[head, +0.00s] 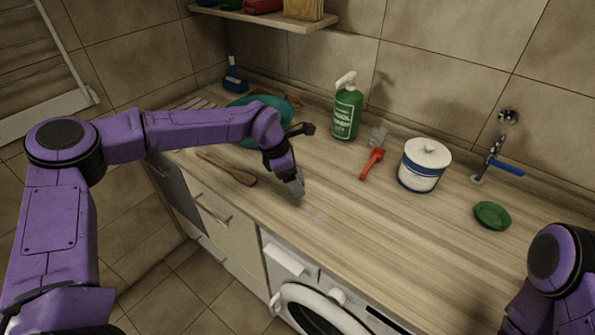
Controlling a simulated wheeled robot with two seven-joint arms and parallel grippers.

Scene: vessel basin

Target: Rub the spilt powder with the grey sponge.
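The spilt powder (315,214) shows as a faint pale patch on the wooden countertop, near its front edge. My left gripper (295,187) points down at the countertop, just behind and to the left of the powder. A light grey piece is at its tip; I cannot tell whether this is the fingers alone or the grey sponge between them. I make out no grey sponge elsewhere in view. Of my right arm only a purple part shows at the lower right, and its gripper is out of view.
A wooden spoon (228,169) lies left of my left gripper. Behind are a teal bowl (247,136), a green bottle (346,112) and a red-handled tool (371,164). A white-blue canister (424,166), green dish (492,215) and tap (490,160) stand right. The front-right counter is clear.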

